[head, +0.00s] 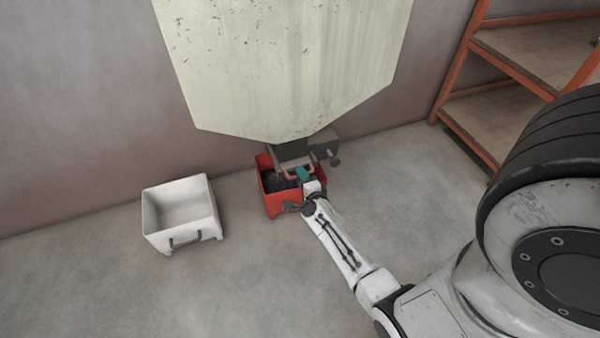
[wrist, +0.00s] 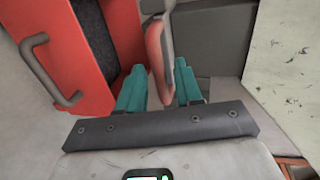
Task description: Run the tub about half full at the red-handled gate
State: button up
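The red tub (head: 284,206) stands on the floor under the spout of the pale hopper (head: 285,70). Dark material (head: 272,182) shows inside it; the spout and my arm hide part, so I cannot tell its level. In the wrist view the tub (wrist: 68,55) is at the left, its grey handle facing the camera. The red gate handle (head: 290,174) is at the spout; in the wrist view the handle (wrist: 155,50) runs down between my teal fingers.
A white tub (head: 180,212) with a grey handle stands apart on the floor to the left and looks empty. An orange-framed shelf rack (head: 510,75) stands at the right against the wall. The floor between the white tub and the red tub is clear.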

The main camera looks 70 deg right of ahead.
jog(key=p+v, duration=0.2)
jog(key=v, duration=0.6)
jog(key=shift+a+p, duration=0.25)
jog(key=shift+p, duration=0.15)
jog(key=shift+s+r, duration=0.1)
jog(key=shift+s, duration=0.05)
